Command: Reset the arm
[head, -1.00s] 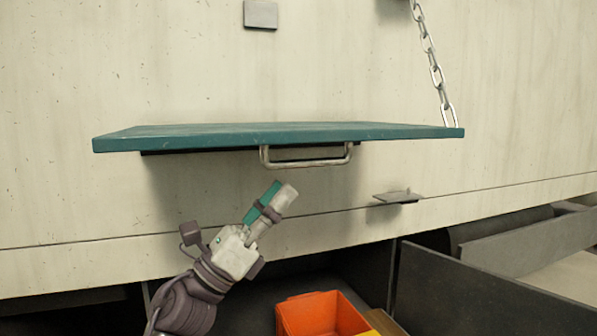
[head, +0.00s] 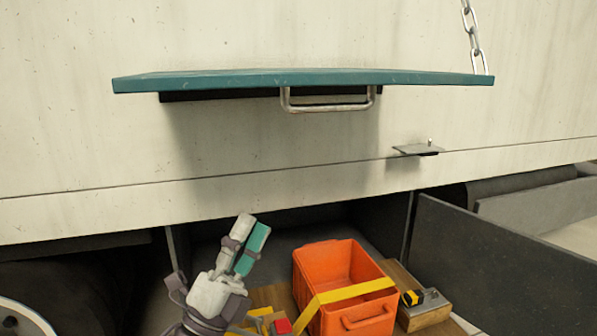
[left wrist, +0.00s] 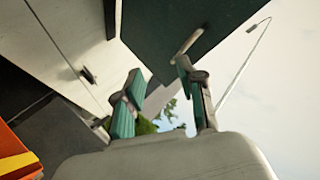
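My left gripper (head: 250,232) is in the lower middle of the head view, below the teal fold-down shelf, pointing up. In the left wrist view its two teal-padded fingers (left wrist: 160,88) stand apart with nothing between them. The teal shelf (head: 220,79) juts out level from the pale truck side. Its metal handle (head: 330,106) hangs under the front edge, well above the gripper and clear of it. In the left wrist view the shelf's dark underside (left wrist: 165,30) and the handle (left wrist: 189,43) show beyond the fingers. My right gripper is in neither view.
An orange crate (head: 308,285) with a yellow strap (head: 350,293) stands right of my left gripper, in an open bay under the truck side. A wooden block (head: 425,313) sits beside it. A chain (head: 471,38) meets the shelf's right end. A small latch plate (head: 418,150) sticks out of the wall.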

